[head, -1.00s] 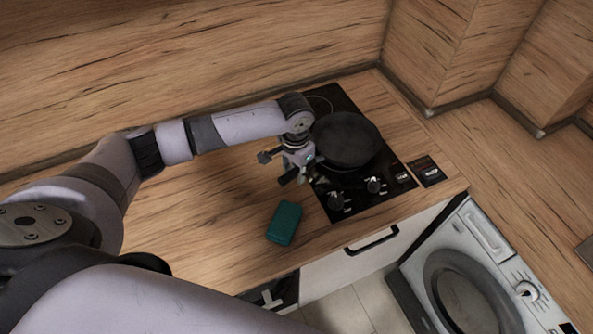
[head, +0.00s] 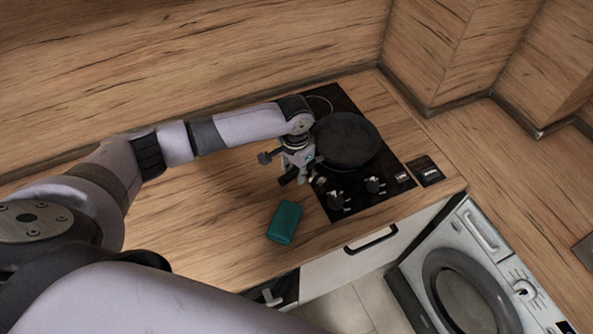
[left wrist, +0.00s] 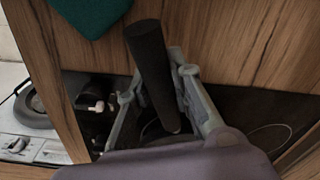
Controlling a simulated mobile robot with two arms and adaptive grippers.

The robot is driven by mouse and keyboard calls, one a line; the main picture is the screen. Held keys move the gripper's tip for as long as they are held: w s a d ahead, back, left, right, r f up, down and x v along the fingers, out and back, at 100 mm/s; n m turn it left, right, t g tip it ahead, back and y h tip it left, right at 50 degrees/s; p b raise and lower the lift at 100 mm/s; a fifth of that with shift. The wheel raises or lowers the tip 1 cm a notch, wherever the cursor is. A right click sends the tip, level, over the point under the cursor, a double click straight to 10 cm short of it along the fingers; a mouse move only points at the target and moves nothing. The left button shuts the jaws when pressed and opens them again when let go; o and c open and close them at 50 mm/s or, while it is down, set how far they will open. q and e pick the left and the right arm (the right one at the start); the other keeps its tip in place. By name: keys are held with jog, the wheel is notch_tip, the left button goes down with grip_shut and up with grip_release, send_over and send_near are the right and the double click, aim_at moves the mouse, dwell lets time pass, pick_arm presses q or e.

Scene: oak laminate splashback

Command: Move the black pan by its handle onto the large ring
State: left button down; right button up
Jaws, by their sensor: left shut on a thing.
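The black pan (head: 347,140) sits over the black hob (head: 388,192) in the head view; I cannot tell whether it touches the surface. My left gripper (head: 302,178) is at the pan's near left side. In the left wrist view its fingers (left wrist: 157,84) are shut around the pan's black handle (left wrist: 147,45), whose free end sticks out beyond them. The pan's body is mostly hidden there by my wrist. A thin ring outline (head: 321,104) shows at the hob's far left corner, partly covered by my arm. Any ring under the pan is hidden. My right gripper is not in view.
A teal block (head: 285,222) lies on the wooden worktop left of the hob. A wooden splashback (head: 200,60) rises behind. A washing machine (head: 465,285) stands below at the right. The worktop at left is clear.

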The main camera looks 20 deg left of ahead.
aim_at(288, 181)
pick_arm(q)
jog(key=shift+w+f, duration=0.1)
jog(key=shift+f, duration=0.3)
dwell(0.5)
jog(key=c, duration=1.4)
grip_release()
jog(key=shift+o, duration=0.2)
jog(key=shift+s+f, duration=0.2)
jog(key=shift+s+a+r+p, duration=0.15)
jog(key=shift+s+p, duration=0.2)
jog(key=shift+s+a+p, duration=0.3)
jog(key=shift+s+p, duration=0.4)
jog(key=shift+s, duration=0.1)
jog(key=shift+s+a, duration=0.1)
jog(key=shift+s, duration=0.05)
jog(key=shift+s+a, duration=0.25)
jog(key=shift+s, duration=0.4)
jog(key=shift+s+a, duration=0.25)
jog(key=shift+s, duration=0.35)
jog(key=shift+s+a, duration=0.25)
jog(key=shift+s, duration=0.4)
